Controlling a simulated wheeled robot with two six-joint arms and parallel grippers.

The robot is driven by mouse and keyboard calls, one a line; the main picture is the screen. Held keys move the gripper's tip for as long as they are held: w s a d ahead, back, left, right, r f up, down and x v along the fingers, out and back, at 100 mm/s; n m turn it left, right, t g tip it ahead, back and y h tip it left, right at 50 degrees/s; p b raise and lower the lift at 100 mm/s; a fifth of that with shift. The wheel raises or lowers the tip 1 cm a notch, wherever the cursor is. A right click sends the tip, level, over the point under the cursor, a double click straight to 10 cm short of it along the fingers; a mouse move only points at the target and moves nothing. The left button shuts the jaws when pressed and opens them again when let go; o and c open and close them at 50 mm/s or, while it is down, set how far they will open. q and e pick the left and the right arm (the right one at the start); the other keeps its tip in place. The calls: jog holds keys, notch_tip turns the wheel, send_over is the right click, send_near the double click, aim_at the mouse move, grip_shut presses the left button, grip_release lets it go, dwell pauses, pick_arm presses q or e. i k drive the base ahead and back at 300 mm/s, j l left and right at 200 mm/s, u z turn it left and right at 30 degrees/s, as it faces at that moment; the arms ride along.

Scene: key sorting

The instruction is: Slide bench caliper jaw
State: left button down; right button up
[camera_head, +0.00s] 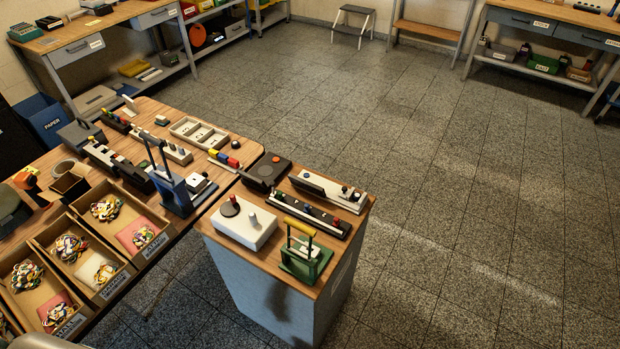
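I cannot tell for certain which device is the bench caliper. Two long devices lie on the wooden-topped cabinet (318,287) in the middle. One is a pale base with an upright dark plate and small knobs (350,199). The other, in front of it, is a low black bar with several small knobs and a red spot (312,214). The jaw and its position are too small to make out.
The cabinet also holds a white box with a black disc (245,229), a green device with a yellow handle (305,262) and a dark block (266,171). The workbench at left has a blue lever press (177,190) and trays of keys or cords (63,272). Floor at right is clear.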

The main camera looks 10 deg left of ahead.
aim_at(345, 195)
jog(key=k+u, duration=0.35)
jog(key=k+j+u, duration=0.1)
jog(key=u, duration=2.4)
jog(key=k+l+u, duration=0.1)
jog(key=l, duration=0.3)
jog(key=k+l+u, duration=0.1)
jog(key=k+l, duration=0.15)
jog(key=l, duration=0.2)
jog(key=k+l+u, duration=0.1)
jog(key=l, duration=0.25)
jog(key=k+l+u, duration=0.1)
jog(key=k+l, duration=0.2)
jog(key=k+l+u, duration=0.1)
jog(key=l, duration=0.35)
jog(key=k+l, duration=0.3)
jog(key=l, duration=0.15)
jog(key=k+l, duration=0.25)
jog(key=l, duration=0.2)
jog(key=k+l, duration=0.3)
jog(key=l, duration=0.15)
jog(key=k+l, duration=0.25)
jog(key=l, duration=0.2)
jog(key=k+l, duration=0.3)
jog(key=l, duration=0.15)
jog(key=l+u, duration=0.2)
jog(key=l, duration=0.7)
jog(key=i+l+u, duration=0.3)
jog(key=i+l, duration=0.25)
jog(key=k+j, duration=0.2)
jog(key=k, duration=0.1)
